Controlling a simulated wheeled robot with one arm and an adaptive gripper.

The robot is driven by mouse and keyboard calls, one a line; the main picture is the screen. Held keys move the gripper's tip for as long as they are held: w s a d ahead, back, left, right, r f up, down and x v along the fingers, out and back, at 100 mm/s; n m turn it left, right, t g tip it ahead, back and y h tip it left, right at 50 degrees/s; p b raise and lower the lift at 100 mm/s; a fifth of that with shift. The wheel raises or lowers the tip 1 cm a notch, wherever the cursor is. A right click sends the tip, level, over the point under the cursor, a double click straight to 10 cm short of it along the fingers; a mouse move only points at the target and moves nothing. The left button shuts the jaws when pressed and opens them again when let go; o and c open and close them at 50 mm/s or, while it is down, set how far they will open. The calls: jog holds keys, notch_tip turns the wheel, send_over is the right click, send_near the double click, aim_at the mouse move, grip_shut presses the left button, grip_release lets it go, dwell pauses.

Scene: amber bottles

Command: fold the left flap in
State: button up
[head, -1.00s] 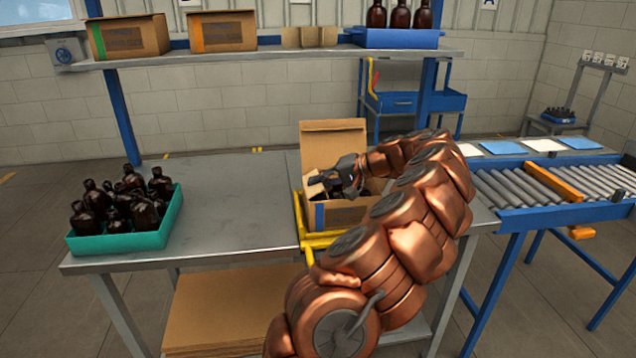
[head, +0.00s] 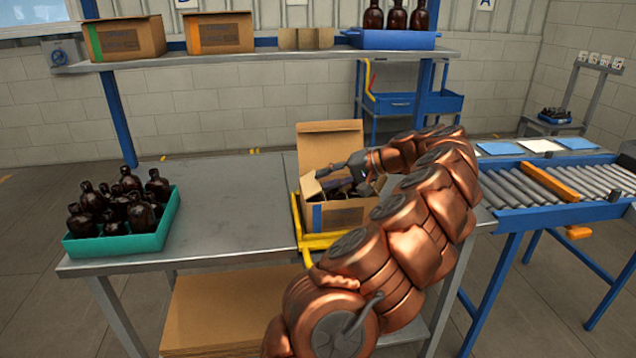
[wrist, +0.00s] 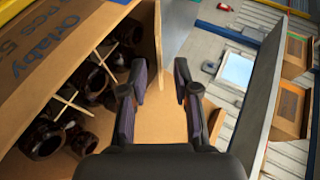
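The open cardboard box (head: 342,217) stands in a yellow frame (head: 318,241) on the table, its back flap (head: 331,145) upright. The left flap (head: 311,187) stands up at the box's left side, just below and left of my gripper (head: 325,172). In the wrist view, my gripper (wrist: 158,85) is open, with a clear gap between its fingers. A plain cardboard panel, apparently the left flap (wrist: 160,118), lies behind the fingers; contact cannot be told. Dark bottles (wrist: 45,138) between dividers show inside the box. My arm hides the box's right side.
A teal crate of amber bottles (head: 160,222) stands on the table's left. The table (head: 235,195) is bare between crate and box. A shelf (head: 255,55) with boxes and a blue bottle crate (head: 392,40) runs above. A roller conveyor (head: 520,188) is at right.

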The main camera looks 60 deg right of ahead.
jog(key=v, duration=0.8)
dwell(0.4)
